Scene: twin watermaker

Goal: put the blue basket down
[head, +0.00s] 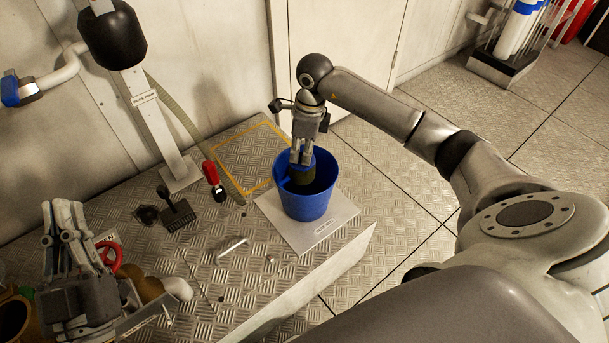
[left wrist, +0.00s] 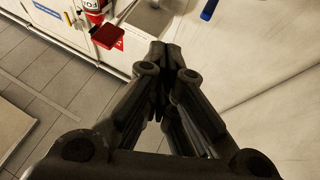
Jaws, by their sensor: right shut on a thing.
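The blue basket (head: 305,204), bucket-shaped, is upright over a pale labelled plate (head: 335,219) on the metal bench. I cannot tell whether its bottom touches the plate. My right gripper (head: 301,158) points down at the basket's mouth, shut on the basket at a blue part across its top. The fingertips hide part of this hold. A dark olive thing (head: 301,177) shows inside the basket. My left gripper (head: 64,206) is at the left, away from the basket. Its fingers come together at the tips in the left wrist view (left wrist: 166,50), with nothing seen between them.
Left of the basket, the bench (head: 215,293) carries a black pedal-like part (head: 178,215), a red-handled part (head: 212,174) and a metal handle (head: 231,249). A yellow outline (head: 228,152) lies behind. A post (head: 155,120) stands at the back left.

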